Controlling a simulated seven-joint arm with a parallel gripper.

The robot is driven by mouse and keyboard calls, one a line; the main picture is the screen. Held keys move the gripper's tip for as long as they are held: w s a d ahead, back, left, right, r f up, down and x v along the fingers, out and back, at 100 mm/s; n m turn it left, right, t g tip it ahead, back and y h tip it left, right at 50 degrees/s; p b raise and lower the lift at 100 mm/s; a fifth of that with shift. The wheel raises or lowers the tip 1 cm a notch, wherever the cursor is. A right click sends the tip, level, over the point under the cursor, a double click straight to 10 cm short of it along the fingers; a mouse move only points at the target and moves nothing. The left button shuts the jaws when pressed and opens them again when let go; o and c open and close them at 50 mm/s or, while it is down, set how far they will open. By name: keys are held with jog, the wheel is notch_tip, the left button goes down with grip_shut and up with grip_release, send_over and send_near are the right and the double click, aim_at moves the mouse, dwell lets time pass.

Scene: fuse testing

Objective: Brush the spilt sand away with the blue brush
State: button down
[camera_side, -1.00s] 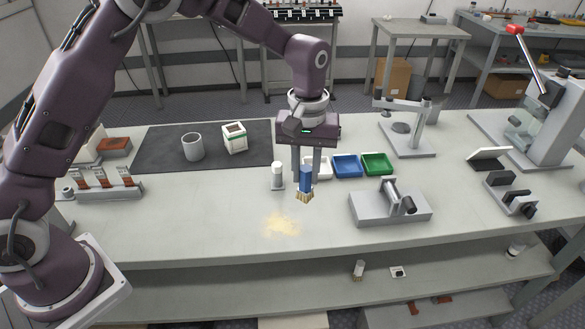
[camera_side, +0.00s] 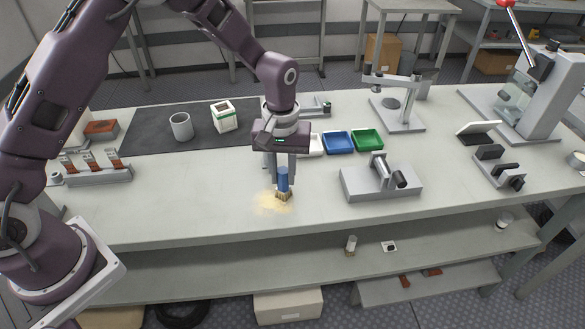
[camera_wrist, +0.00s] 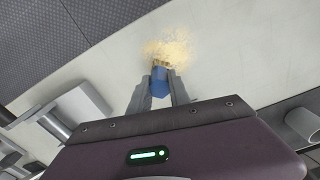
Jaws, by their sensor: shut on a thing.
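My gripper (camera_side: 282,172) is shut on the blue brush (camera_side: 283,180), which it holds upright with the tan bristles down. The bristles are at the right part of the spilt sand (camera_side: 268,203), at or very near the table top; I cannot tell if they press on it. The sand is a thin pale yellow patch near the table's front edge. In the wrist view the brush (camera_wrist: 160,85) sits between the fingertips (camera_wrist: 159,92), and the sand (camera_wrist: 172,50) spreads just beyond its bristles.
A grey fixture (camera_side: 381,181) stands to the right of the brush. Blue (camera_side: 338,141) and green (camera_side: 366,138) trays lie behind it. A grey cup (camera_side: 181,126) and a white box (camera_side: 224,116) stand on the dark mat (camera_side: 150,142). The table left of the sand is clear.

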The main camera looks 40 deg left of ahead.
jog(key=shift+s+a, duration=2.75)
jog(key=shift+s+d, duration=0.1)
jog(key=shift+s, duration=0.15)
jog(key=shift+s+d, duration=0.15)
jog(key=shift+d, duration=0.15)
jog(key=shift+w+d, duration=3.75)
jog(key=shift+w, duration=0.05)
jog(key=shift+s+d, duration=0.3)
jog(key=shift+s, duration=0.05)
jog(key=shift+s+a, duration=3.7)
jog(key=shift+s, duration=0.05)
jog(key=shift+a+r, duration=0.15)
jog(key=shift+r, duration=0.05)
notch_tip(320, 180, up, 8)
jog(key=shift+f, duration=0.1)
